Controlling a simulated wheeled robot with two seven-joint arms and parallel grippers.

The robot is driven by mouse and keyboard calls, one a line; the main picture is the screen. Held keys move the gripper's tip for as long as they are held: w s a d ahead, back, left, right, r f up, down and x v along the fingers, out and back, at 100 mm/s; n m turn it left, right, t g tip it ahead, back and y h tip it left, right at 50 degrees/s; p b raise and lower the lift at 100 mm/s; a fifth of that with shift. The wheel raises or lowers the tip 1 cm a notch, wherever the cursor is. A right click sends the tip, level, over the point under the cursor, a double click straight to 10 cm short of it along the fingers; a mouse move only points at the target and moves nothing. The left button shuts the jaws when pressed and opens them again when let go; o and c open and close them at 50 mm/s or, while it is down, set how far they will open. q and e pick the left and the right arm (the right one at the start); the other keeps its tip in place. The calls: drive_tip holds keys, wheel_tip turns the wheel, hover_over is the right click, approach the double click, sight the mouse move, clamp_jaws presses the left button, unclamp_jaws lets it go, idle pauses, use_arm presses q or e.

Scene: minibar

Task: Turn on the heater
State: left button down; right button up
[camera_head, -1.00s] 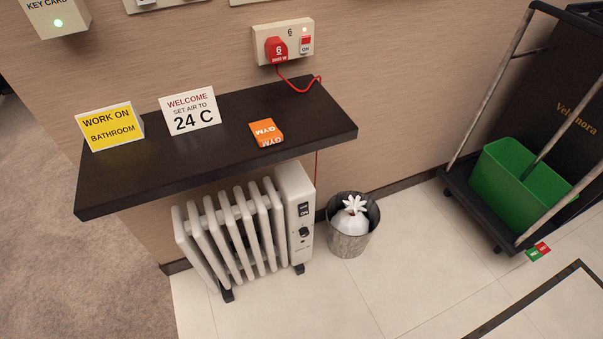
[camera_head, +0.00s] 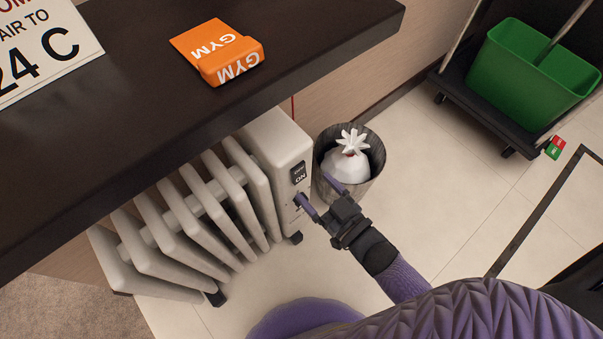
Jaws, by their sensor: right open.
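The white oil-filled heater (camera_head: 262,145) stands on the floor under the dark shelf, with its fins to the left and its control panel facing right. A black switch (camera_head: 298,172) with "ON" lettering beneath it is on the upper part of the panel. My right gripper (camera_head: 316,192) is open in front of the panel, just below the switch. One purple finger is at the lower panel and covers the knob area; I cannot tell whether it touches. The other finger is over the bin's edge. My left gripper is not in view.
The dark shelf (camera_head: 150,140) overhangs the heater and carries an orange GYM box (camera_head: 218,52) and a white sign (camera_head: 45,45). A bin (camera_head: 366,188) with a white bag (camera_head: 347,165) stands close beside the gripper. A cart with a green bucket (camera_head: 530,75) is at the upper right.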

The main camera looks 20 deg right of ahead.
sight(300, 173)
drive_tip(key=b+x, duration=0.1)
drive_tip(key=x, duration=0.2)
drive_tip(key=shift+w+a+f, duration=0.1)
drive_tip(key=shift+w+a, duration=0.05)
drive_tip(key=shift+w, duration=0.25)
drive_tip(key=c, duration=0.5)
clamp_jaws()
drive_tip(key=shift+f+b, duration=0.15)
drive_tip(key=shift+b, duration=0.2)
drive_tip(key=t+b, duration=0.1)
drive_tip(key=b, duration=0.1)
drive_tip(key=shift+f+y+b, duration=0.3)
drive_tip(key=shift+f+b, duration=0.05)
drive_tip(key=shift+f, duration=0.05)
drive_tip(key=shift+r+t+b, duration=0.2)
drive_tip(key=shift+t+b, duration=0.5)
drive_tip(key=shift+t, duration=0.1)
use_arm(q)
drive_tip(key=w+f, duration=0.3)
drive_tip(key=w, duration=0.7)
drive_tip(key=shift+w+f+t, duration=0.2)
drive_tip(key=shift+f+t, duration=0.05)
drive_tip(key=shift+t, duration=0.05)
use_arm(e)
drive_tip(key=shift+r, duration=0.1)
